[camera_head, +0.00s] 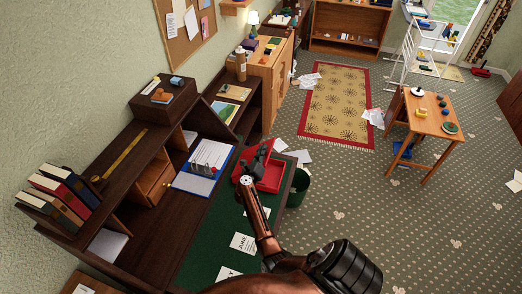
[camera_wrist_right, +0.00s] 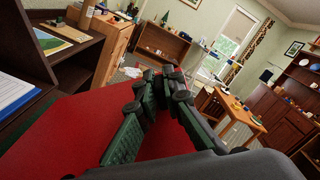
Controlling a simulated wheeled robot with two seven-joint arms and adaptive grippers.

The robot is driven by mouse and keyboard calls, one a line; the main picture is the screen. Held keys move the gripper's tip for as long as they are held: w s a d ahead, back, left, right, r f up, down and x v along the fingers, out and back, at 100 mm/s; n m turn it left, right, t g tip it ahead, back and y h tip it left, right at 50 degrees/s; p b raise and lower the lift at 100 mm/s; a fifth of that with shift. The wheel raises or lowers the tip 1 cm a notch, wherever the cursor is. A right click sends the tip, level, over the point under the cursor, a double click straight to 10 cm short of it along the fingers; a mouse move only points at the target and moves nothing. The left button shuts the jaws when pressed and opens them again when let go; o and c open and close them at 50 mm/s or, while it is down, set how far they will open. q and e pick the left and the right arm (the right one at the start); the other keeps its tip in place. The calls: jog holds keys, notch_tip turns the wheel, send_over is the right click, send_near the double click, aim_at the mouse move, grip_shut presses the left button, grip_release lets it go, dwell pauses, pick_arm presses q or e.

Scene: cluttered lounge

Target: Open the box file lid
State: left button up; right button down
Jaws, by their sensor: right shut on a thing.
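The red box file (camera_head: 272,178) lies on the green-topped desk near its right edge. My right gripper (camera_head: 260,152) reaches over it and covers part of it, so how far the lid stands open is hard to tell. In the right wrist view a broad red surface of the box file (camera_wrist_right: 75,130) spreads beneath the fingers. The right gripper's fingers (camera_wrist_right: 165,85) close together at the far edge of this red surface, shut on what looks like the lid. The pinched part is mostly hidden by the fingers. My left gripper is not in view.
An open binder (camera_head: 210,158) and a blue-edged pad (camera_head: 193,184) lie left of the box file. Papers (camera_head: 243,243) lie on the desk's near part. A green bin (camera_head: 299,187) stands on the floor beside the desk. A wooden table (camera_head: 425,115) stands farther right.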

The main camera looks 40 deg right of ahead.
jog(key=c, duration=2)
grip_release()
jog(key=shift+c, duration=0.2)
jog(key=shift+a, duration=0.15)
jog(key=v, duration=0.7)
jog(key=shift+s+a, duration=0.1)
jog(key=shift+a, duration=0.05)
